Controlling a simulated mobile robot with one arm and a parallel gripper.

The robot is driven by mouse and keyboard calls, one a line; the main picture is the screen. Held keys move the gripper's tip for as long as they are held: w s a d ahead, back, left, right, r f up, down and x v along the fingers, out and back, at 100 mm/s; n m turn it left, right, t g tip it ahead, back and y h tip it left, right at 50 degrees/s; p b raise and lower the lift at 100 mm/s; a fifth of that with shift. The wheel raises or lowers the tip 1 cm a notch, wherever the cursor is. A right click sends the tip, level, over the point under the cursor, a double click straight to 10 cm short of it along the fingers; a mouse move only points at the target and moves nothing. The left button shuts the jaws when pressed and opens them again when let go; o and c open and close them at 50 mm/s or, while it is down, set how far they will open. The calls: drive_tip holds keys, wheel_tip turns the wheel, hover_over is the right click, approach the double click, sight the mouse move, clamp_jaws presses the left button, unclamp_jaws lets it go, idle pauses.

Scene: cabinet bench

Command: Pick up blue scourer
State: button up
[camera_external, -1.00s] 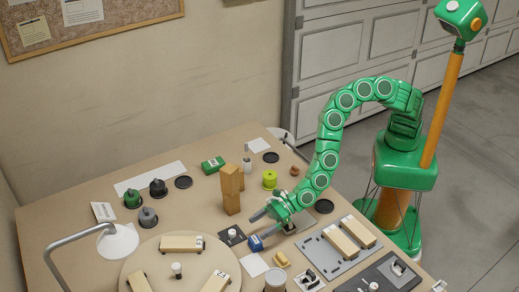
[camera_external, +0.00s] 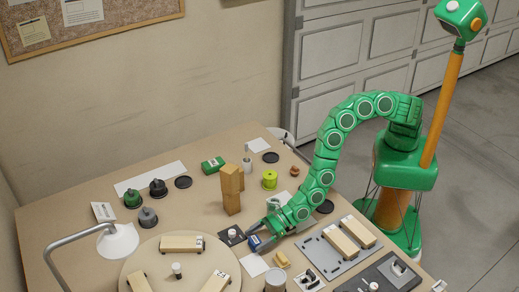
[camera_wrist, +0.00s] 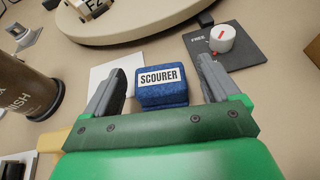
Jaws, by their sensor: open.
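The blue scourer (camera_wrist: 162,92) is a small blue block with a white label reading SCOURER. It lies on the bench, and in the wrist view it sits between my open fingers, with a gap visible on each side. My gripper (camera_wrist: 160,92) is open and low over the bench, its grey fingers on either side of the scourer. In the external view the scourer (camera_external: 256,242) shows at the tips of my gripper (camera_external: 259,236), partly hidden by a finger.
A white square (camera_wrist: 103,75) lies left of the scourer. A dark plate with a white knob (camera_wrist: 221,39) is to the right. A round board (camera_wrist: 150,25) lies beyond. A brown cylinder (camera_wrist: 28,88) stands at left. Wooden blocks (camera_external: 231,190) stand upright behind my gripper.

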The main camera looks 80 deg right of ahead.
drive_tip(key=shift+w+a+f, duration=0.2)
drive_tip(key=shift+w+a, duration=0.1)
drive_tip(key=c, duration=1.1)
drive_tip(key=shift+o, duration=0.2)
